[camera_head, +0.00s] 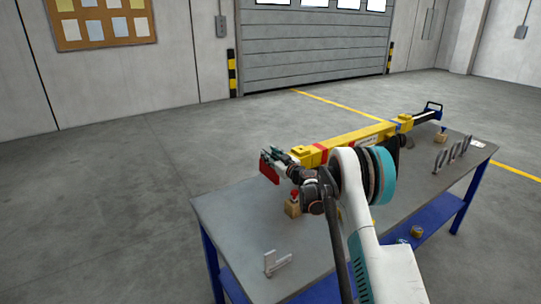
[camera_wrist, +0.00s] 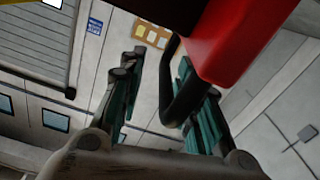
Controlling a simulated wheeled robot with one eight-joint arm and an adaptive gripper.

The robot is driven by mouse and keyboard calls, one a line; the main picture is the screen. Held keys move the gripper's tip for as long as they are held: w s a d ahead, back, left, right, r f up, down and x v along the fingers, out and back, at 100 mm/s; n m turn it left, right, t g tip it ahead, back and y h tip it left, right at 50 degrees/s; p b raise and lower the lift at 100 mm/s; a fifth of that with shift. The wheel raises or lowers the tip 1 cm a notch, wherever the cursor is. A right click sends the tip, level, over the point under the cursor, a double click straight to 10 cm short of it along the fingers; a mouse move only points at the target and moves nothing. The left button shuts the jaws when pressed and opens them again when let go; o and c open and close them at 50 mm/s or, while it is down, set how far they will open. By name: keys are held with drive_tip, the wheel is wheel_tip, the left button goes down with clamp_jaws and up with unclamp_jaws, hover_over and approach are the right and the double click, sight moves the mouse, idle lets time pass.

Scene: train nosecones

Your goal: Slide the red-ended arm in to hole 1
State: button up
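A long yellow beam (camera_head: 345,143) with red and blue bands lies across the table. A red end piece (camera_head: 269,170) shows at its left end; it fills the upper right of the wrist view (camera_wrist: 235,45), with a black bar handle (camera_wrist: 180,90) below it. My gripper (camera_head: 284,160) is at this red end. In the wrist view my gripper (camera_wrist: 161,62) is open, its fingers apart. The handle appears between them, nearer the right finger; I cannot tell whether they touch. A black arm with a blue-edged handle (camera_head: 433,107) sticks out at the beam's right end. Hole 1 cannot be made out.
The grey table (camera_head: 232,216) has blue legs. Wooden blocks (camera_head: 292,208) stand under the beam. Several grey upright brackets (camera_head: 452,154) stand at the right, and a light bracket (camera_head: 275,262) at the front left. Floor left of the table is clear.

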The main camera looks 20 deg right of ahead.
drive_tip(key=v, duration=1.1)
drive_tip(key=shift+d, duration=0.3)
drive_tip(key=shift+w+r, duration=0.1)
